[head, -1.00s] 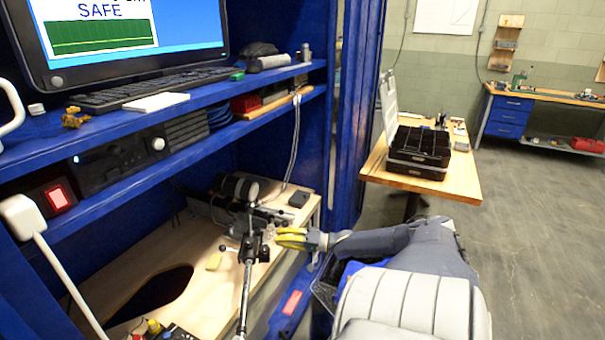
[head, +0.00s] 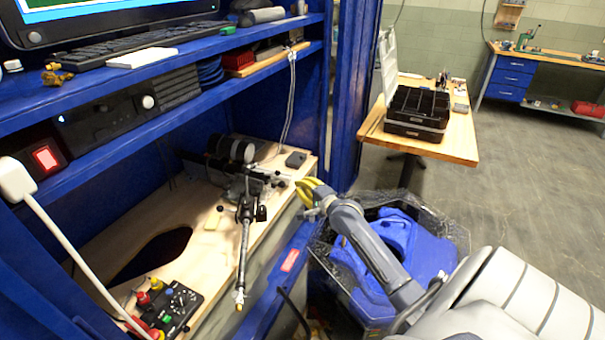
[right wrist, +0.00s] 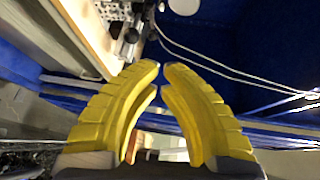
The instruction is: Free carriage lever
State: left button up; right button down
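A carriage assembly (head: 250,190) of metal and black parts stands on the wooden bench top, with several black knobs and small levers. I cannot tell which of these is the carriage lever. A long metal rod (head: 243,255) runs from it toward the front. My right gripper (head: 303,187) has yellow fingers and is just right of the assembly, at the bench edge. In the right wrist view its fingertips (right wrist: 161,67) are close together with a narrow gap and nothing between them. Black knobs (right wrist: 130,35) show just beyond the tips, apart from them. My left gripper is out of view.
A black control box (head: 170,305) with red and yellow plugs lies at the bench front. A dark oval opening (head: 155,250) is in the bench top. Blue shelves (head: 200,65) hang above. A crate with blue contents (head: 410,245) stands below my right arm.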

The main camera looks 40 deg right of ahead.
send_near(270, 174)
jog(key=w+d, duration=0.4)
jog(key=shift+w+d+f+g, duration=0.2)
jog(key=shift+w+f+g, duration=0.1)
jog(key=shift+w, duration=0.1)
dwell(0.3)
dwell(0.3)
